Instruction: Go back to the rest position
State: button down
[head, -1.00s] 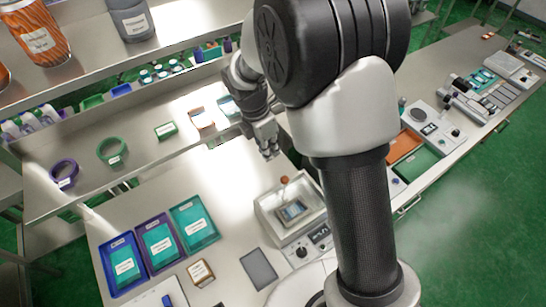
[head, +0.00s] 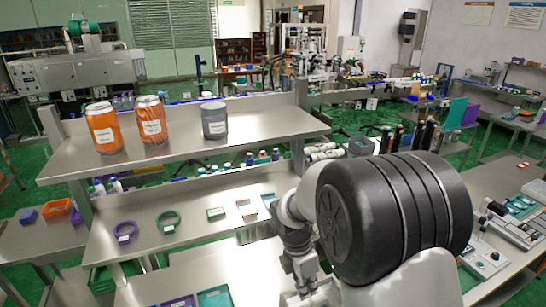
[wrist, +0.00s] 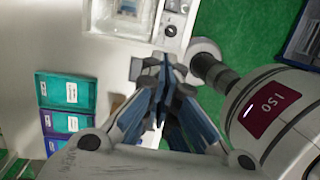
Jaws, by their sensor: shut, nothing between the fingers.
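My gripper (head: 306,288) hangs below my wrist in the head view, in front of the lower shelf and over the worktable. In the wrist view my gripper (wrist: 160,68) has its fingertips together with nothing between them. It points down at the pale table (wrist: 115,55). My dark and white arm fills the right of the head view and partly hides the table behind it.
The lower shelf holds a purple ring (head: 125,230) and a green ring (head: 167,221). Teal trays (wrist: 65,91) lie on the table, with a machine (wrist: 130,15) nearby. Devices (head: 515,220) stand at right.

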jog(key=s+d+r+m+t+y+b, duration=0.1)
jog(key=s+d+r+m+t+b, duration=0.15)
jog(key=s+m+b, duration=0.4)
jog(key=s+d+r+m+t+y+b, duration=0.1)
jog(key=s+d+r+m+b, duration=0.15)
jog(key=s+m+b, duration=0.35)
jog(key=s+f+m+t+b, duration=0.1)
jog(key=s+f+m+b, duration=0.3)
jog(key=s+m, duration=0.6)
jog(key=shift+s+d+b, duration=0.25)
jog(key=shift+s+b, duration=0.1)
jog(key=shift+b, duration=0.1)
